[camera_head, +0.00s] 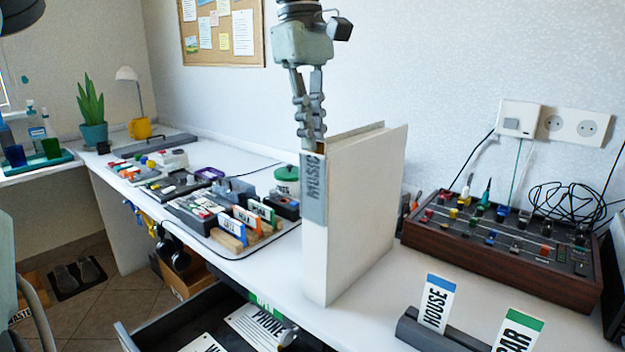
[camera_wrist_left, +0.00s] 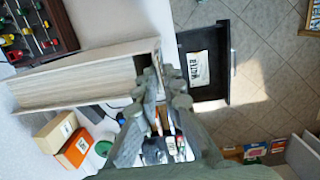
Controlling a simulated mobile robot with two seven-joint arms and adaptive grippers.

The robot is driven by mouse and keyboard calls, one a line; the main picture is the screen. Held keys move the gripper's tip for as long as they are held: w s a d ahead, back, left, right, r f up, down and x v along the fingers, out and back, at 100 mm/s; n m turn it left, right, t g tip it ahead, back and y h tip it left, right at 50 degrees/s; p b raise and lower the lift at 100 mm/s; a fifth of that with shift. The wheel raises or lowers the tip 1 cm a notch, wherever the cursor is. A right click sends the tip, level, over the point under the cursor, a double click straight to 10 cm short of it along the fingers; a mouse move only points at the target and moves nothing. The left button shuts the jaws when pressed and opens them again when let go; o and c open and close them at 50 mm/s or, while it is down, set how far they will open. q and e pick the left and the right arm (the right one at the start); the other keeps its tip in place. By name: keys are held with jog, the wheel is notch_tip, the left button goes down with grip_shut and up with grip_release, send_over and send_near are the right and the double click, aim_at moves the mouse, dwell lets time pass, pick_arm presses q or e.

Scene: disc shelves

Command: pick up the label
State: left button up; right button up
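My left gripper (camera_head: 311,137) comes down from above at the top front corner of an upright white box (camera_head: 350,220). A grey label reading MUSIC (camera_head: 313,190) is on the box's narrow front face, just below the fingertips. A narrow gap shows between the fingers, and I see nothing clearly held. In the left wrist view the fingertips (camera_wrist_left: 160,72) are beside the box's end (camera_wrist_left: 148,50); contact is unclear. Label cards HOUSE (camera_head: 436,303) and one ending in AR (camera_head: 519,332) stand in a dark holder. My right gripper is not in view.
A wooden-sided mixer panel (camera_head: 505,250) with coloured knobs is at the right. The drawer (camera_head: 150,325) is pulled out below the desk. White desk between box and holder is clear.

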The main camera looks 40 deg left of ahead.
pick_arm(q)
jog(key=shift+s+f, duration=0.15)
jog(key=shift+f, duration=0.2)
grip_shut()
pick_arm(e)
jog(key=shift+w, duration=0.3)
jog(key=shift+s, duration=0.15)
